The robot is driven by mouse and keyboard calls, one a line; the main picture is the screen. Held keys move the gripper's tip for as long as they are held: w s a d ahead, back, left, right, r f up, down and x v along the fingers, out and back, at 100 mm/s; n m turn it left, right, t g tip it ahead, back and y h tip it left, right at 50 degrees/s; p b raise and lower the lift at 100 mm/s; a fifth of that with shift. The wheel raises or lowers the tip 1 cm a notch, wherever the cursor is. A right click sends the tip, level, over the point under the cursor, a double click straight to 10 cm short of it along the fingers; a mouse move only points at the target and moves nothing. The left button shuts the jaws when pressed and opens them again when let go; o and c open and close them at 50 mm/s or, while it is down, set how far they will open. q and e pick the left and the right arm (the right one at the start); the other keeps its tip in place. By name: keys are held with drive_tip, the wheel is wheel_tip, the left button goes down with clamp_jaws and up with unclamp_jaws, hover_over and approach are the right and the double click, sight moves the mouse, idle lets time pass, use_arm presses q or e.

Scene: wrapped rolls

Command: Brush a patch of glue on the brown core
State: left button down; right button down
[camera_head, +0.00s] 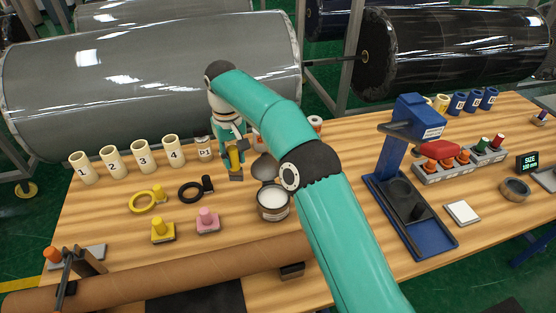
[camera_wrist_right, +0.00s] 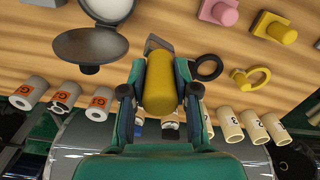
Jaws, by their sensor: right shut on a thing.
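The brown core (camera_head: 190,270) is a long cardboard tube lying across the front left of the table. An open pot of white glue (camera_head: 273,199) stands near the table's middle, its grey lid (camera_head: 265,167) just behind it. My right gripper (camera_head: 232,150) is behind and left of the pot, shut on a yellow-handled tool (camera_head: 236,159). In the right wrist view the yellow handle (camera_wrist_right: 159,82) sits between the fingers, with a grey end piece (camera_wrist_right: 156,42) beyond it. The tool's tip is partly hidden, so I cannot tell whether it has bristles. My left gripper is not in view.
Numbered cream cups (camera_head: 142,156) stand in a row at the back left. Yellow (camera_head: 162,231) and pink (camera_head: 207,221) knobbed blocks and two rings lie between cups and core. A blue press stand (camera_head: 405,180) is at right. Large wrapped rolls (camera_head: 150,75) are behind the table.

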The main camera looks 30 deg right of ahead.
drive_tip(key=shift+d, duration=0.1)
drive_tip(key=shift+s+r, duration=0.1)
drive_tip(key=s+d+n+b, duration=0.35)
drive_tip(key=s+d, duration=0.25)
drive_tip(key=d, duration=0.2)
wheel_tip(320, 180, down, 6)
drive_tip(key=b, duration=0.5)
drive_tip(key=shift+w+f+b, duration=0.1)
drive_tip(key=shift+f+b, duration=0.15)
drive_tip(key=shift+b, duration=0.05)
drive_tip(key=shift+f, duration=0.45)
idle(0.7)
idle(1.6)
